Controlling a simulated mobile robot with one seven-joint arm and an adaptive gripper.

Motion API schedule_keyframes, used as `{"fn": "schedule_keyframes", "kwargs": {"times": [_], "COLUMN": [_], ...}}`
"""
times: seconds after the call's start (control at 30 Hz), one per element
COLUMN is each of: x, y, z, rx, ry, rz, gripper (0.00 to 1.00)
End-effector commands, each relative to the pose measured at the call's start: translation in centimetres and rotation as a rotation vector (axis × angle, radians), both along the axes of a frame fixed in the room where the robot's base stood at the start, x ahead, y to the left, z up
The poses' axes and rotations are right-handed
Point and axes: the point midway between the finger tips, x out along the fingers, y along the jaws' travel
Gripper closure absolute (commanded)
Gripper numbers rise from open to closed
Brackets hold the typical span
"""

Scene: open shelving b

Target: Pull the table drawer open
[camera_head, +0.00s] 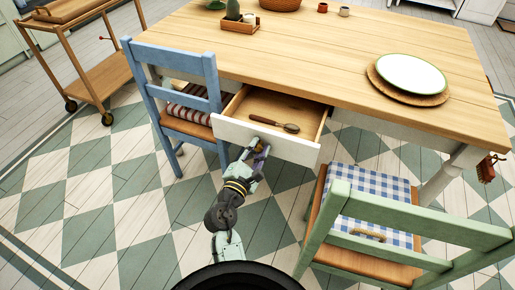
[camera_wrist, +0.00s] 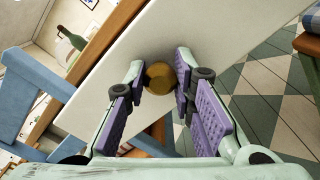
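The table drawer (camera_head: 250,103) is pulled partway out from under the wooden table (camera_head: 310,45). Its inside shows, with a wooden spoon (camera_head: 275,124) lying in it. The white drawer front (camera_head: 292,148) also fills much of the wrist view (camera_wrist: 215,30). My gripper (camera_head: 259,148) is at the middle of the drawer front. In the wrist view, the purple-padded fingers of my gripper (camera_wrist: 160,76) have their tips on both sides of a round brass knob (camera_wrist: 160,78) and appear to touch it.
A blue chair (camera_head: 180,75) with a striped cushion stands close left of the drawer. A green chair (camera_head: 400,225) with a checked cushion stands at the right front. A plate (camera_head: 411,72) lies on the table. A wooden cart (camera_head: 105,75) is at the far left. Tiled floor at left front is clear.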

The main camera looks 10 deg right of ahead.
Motion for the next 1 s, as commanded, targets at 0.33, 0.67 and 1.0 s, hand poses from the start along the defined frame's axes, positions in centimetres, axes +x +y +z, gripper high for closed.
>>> {"fn": "schedule_keyframes", "kwargs": {"times": [0.33,0.67,1.0], "x": [0.0,0.0,0.1], "y": [0.0,0.0,0.1], "z": [0.0,0.4,6.8], "rx": [0.000,0.000,0.000], "ry": [0.000,-0.002,-0.014], "rz": [0.000,0.000,0.002], "gripper": [0.56,0.56,0.56]}}
